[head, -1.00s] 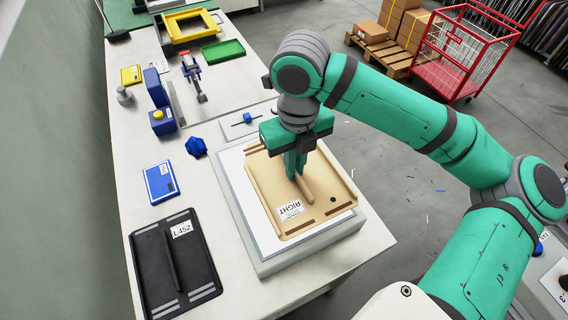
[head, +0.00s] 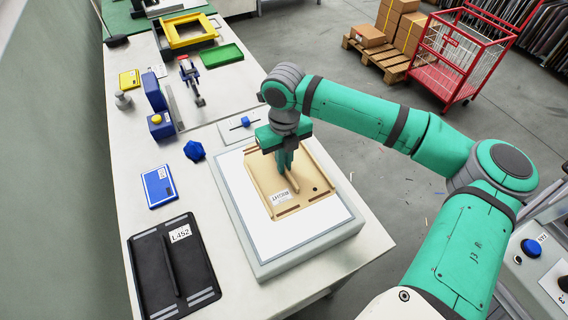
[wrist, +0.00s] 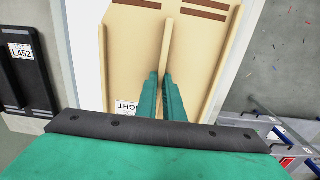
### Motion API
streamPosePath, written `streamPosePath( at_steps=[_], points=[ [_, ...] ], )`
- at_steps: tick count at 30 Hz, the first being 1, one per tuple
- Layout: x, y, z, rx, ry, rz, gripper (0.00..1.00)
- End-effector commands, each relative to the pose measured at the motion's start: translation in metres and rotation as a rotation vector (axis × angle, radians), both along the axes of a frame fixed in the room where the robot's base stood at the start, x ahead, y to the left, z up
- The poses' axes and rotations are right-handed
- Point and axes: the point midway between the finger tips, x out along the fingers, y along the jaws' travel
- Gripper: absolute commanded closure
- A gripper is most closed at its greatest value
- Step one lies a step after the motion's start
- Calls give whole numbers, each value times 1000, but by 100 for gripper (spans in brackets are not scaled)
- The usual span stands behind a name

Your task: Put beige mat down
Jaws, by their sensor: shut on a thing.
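The beige mat (head: 318,180) is a flat piece with a raised middle rib, brown strips and a white label reading RIGHT. My gripper (head: 287,172) is shut on the rib, and the green fingers flank it in the wrist view (wrist: 161,82). The mat is over the far part of the white panel (head: 290,238) on the grey block, with bare white in front of it. I cannot tell whether it touches the panel. The rib's gripped part is partly hidden by the fingers.
A black mat labelled L452 (head: 198,272) lies left of the block. A blue plate (head: 159,187), a blue knob (head: 194,151) and a blue box with a yellow button (head: 161,124) stand on the bench. The bench edge runs close along the block's right.

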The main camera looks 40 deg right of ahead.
Motion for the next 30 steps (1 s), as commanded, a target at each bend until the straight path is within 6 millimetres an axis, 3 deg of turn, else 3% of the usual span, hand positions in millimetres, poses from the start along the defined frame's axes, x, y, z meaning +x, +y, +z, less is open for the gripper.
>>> streamPosePath(
  at_steps=[13, 16, 26, 30],
  points=[
    [0, 0, -11, 0, -1, 1, 100],
    [0, 0, -11, 0, 0, 1, 74],
    [0, 0, -10, -1, -1, 1, 74],
    [1, 0, 1, 0, -2, 1, 74]
  ],
)
